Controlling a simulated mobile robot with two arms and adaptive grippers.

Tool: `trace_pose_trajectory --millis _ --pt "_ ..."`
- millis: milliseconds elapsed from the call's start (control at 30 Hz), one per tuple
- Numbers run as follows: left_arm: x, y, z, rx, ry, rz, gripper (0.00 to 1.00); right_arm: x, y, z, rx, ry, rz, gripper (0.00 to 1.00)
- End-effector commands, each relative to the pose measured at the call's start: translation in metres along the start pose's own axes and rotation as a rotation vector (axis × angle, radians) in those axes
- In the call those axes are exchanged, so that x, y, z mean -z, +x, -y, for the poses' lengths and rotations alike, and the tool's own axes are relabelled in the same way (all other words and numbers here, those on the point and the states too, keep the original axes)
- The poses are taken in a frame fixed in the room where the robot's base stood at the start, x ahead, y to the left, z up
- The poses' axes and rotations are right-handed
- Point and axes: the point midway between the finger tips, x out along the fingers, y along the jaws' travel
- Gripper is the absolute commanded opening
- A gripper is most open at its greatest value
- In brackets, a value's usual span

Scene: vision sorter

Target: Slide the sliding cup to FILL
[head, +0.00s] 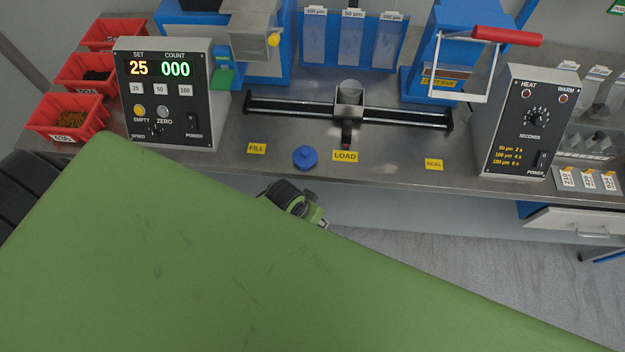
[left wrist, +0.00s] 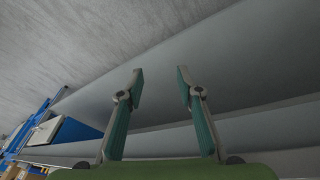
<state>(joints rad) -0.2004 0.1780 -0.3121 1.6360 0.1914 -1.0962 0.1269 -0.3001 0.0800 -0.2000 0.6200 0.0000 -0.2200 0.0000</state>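The sliding cup (head: 350,98) is a grey metal cup on a black rail (head: 405,117) on the bench. It stands above the yellow LOAD label (head: 345,156), with a dark handle (head: 346,136) pointing to the front. The yellow FILL label (head: 257,148) is to its left, the SEAL label (head: 434,164) to its right. My left gripper (left wrist: 160,72) is open and empty in the left wrist view, with grey surfaces and floor beyond its fingers. In the head view my green arm covers the lower left; the gripper's fingers cannot be made out. My right gripper is not in view.
A blue round knobbed piece (head: 305,158) lies near the front edge, between FILL and LOAD. A counter box (head: 165,95) and red bins (head: 70,117) stand left. A heater box (head: 520,120) and a red-handled press (head: 450,60) stand right.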

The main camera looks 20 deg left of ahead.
Motion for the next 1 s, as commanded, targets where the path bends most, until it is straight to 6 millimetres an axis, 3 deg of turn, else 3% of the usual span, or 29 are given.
trace_pose_trajectory --millis 567,667,800,1000 --pt "-0.013 0.014 0.007 0.011 -0.006 0.009 0.33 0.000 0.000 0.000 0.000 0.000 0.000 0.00" --pt "-0.037 0.037 0.018 0.031 -0.014 0.029 0.33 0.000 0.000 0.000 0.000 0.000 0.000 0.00" --pt "-0.093 0.079 0.039 0.069 -0.018 0.061 0.33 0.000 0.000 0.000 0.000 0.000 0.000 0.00" --pt "-0.158 0.110 0.057 0.101 -0.008 0.093 0.33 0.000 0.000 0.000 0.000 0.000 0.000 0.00"
